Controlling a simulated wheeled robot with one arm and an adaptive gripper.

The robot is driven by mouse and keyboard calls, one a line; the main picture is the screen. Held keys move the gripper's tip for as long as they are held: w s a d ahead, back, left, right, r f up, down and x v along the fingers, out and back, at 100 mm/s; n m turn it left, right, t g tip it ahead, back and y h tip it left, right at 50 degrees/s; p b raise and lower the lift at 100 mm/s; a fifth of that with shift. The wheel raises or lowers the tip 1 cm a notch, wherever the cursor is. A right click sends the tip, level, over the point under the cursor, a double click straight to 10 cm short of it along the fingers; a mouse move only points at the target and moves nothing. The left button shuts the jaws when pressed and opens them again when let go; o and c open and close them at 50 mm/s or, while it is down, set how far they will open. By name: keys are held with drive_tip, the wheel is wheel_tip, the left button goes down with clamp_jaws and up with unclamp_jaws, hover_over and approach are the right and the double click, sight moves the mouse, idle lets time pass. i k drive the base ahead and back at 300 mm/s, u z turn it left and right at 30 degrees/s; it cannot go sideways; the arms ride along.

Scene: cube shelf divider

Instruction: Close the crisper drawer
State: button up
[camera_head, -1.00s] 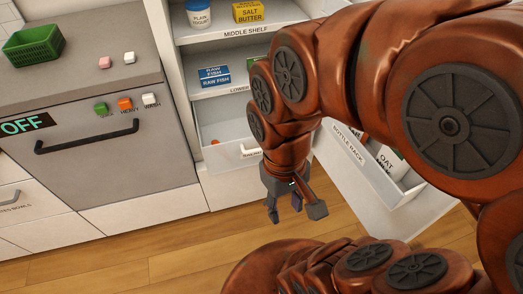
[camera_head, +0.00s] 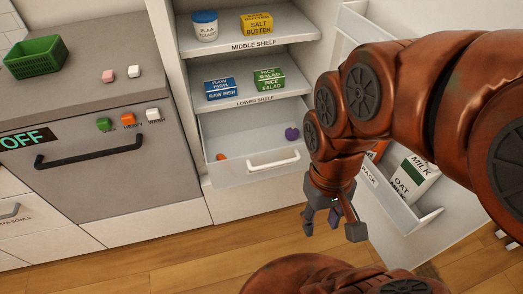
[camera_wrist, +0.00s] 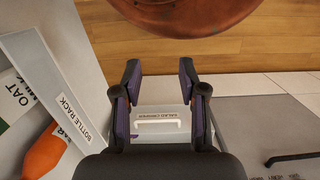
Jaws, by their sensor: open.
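The crisper drawer (camera_head: 228,171) is a white bin low in the fridge, below the lower shelf. It stands pulled out, with its inside open to view. Its front carries a white bar handle (camera_head: 273,161). An orange item and a purple item (camera_head: 291,134) lie in it. In the wrist view the labelled drawer front (camera_wrist: 178,115) and its handle (camera_wrist: 157,123) show between my fingers. My gripper (camera_head: 330,222) is open and empty, pointing down, to the right of the drawer front in the head view and apart from it. Its fingers also show in the wrist view (camera_wrist: 160,75).
The open fridge door with its bottle rack (camera_head: 425,219) and an oat milk carton (camera_head: 408,178) is close to my arm on the right. A dishwasher (camera_head: 110,165) stands left. Shelves with food boxes are above the drawer. Wooden floor in front is clear.

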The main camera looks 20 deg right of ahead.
sight(234, 172)
drive_tip(key=u, duration=0.05)
drive_tip(key=i, duration=0.25)
drive_tip(key=z, duration=1.25)
drive_tip(key=k, duration=1.5)
drive_tip(key=u, duration=1.35)
drive_tip(key=i, duration=1)
drive_tip(key=u, duration=0.05)
